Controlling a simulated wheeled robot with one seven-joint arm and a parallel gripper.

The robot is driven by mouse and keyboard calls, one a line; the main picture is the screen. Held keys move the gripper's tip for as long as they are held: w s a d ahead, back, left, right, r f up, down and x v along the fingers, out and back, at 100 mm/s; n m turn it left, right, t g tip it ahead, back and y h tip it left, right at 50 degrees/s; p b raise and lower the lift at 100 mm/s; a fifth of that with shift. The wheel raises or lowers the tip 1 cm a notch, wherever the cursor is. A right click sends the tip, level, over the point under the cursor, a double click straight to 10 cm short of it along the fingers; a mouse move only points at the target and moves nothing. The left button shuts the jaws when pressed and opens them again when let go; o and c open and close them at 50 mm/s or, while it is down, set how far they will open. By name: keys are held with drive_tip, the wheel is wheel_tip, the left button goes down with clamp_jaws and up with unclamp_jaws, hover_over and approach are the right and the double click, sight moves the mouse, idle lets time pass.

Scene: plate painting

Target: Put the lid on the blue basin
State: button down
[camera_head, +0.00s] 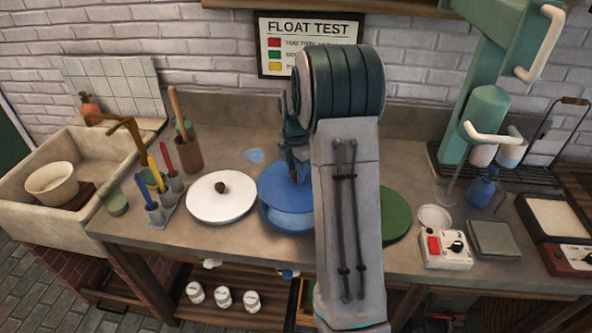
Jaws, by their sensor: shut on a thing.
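The blue basin (286,222) stands on the counter just left of my forearm, which hides its right side. A darker blue disc that looks like the lid (270,186) covers its top. I cannot tell whether the lid rests on the rim or is slightly above it. My gripper (298,178) points down over the disc and is shut on it near the middle; the grip itself is partly hidden. A white round lid-like disc with a brown knob (220,198) lies on the counter to the left.
A green disc (396,216) shows partly behind my forearm. The tool rack (158,205) and sink (95,160) are at left. A control box (445,250) and green press (486,110) are at right. The counter has some free room behind the white disc.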

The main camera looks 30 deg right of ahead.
drive_tip(key=shift+f+b, duration=2.35)
drive_tip(key=shift+f, duration=1.4)
drive_tip(key=shift+d+f, duration=0.1)
drive_tip(key=shift+c, duration=2.1)
unclamp_jaws()
drive_tip(key=shift+r+p, duration=2.4)
drive_tip(key=shift+r, duration=1.15)
